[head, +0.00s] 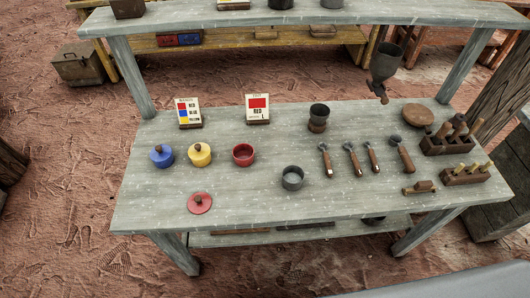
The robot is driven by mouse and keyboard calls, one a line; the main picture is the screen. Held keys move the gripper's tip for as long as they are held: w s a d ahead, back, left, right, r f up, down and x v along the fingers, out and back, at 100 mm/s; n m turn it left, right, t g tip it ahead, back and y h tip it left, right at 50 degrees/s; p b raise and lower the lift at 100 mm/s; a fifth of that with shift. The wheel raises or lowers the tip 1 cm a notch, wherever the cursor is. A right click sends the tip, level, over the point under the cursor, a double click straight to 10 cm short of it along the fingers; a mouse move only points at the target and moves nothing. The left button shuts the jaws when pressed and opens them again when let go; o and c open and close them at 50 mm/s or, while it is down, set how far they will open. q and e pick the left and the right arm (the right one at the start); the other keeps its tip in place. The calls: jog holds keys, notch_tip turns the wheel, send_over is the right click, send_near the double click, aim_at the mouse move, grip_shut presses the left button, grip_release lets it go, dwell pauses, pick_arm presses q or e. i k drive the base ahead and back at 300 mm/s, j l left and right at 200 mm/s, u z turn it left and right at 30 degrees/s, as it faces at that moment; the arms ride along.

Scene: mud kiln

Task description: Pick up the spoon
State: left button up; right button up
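Several tools with brown wooden handles and dark metal heads lie in a row on the right half of the grey wooden table (245,195). From left to right there is a first tool (327,161), a second (352,158), a slim third (371,157) and a larger fourth with a rounded head (402,154). Their heads point away from me and their handles toward me. They are small in the head view, and I cannot tell for certain which is the spoon. Neither of my grippers is in view.
Blue (161,156) and yellow (200,154) lidded pots, an open red pot (243,155), its red lid (200,203) and a grey cup (292,178) stand left of the tools. Wooden racks (447,141) stand right. A brush (419,188) lies near the front right. The front middle is clear.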

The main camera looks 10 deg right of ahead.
aim_at(348, 145)
jog(key=z, duration=1.05)
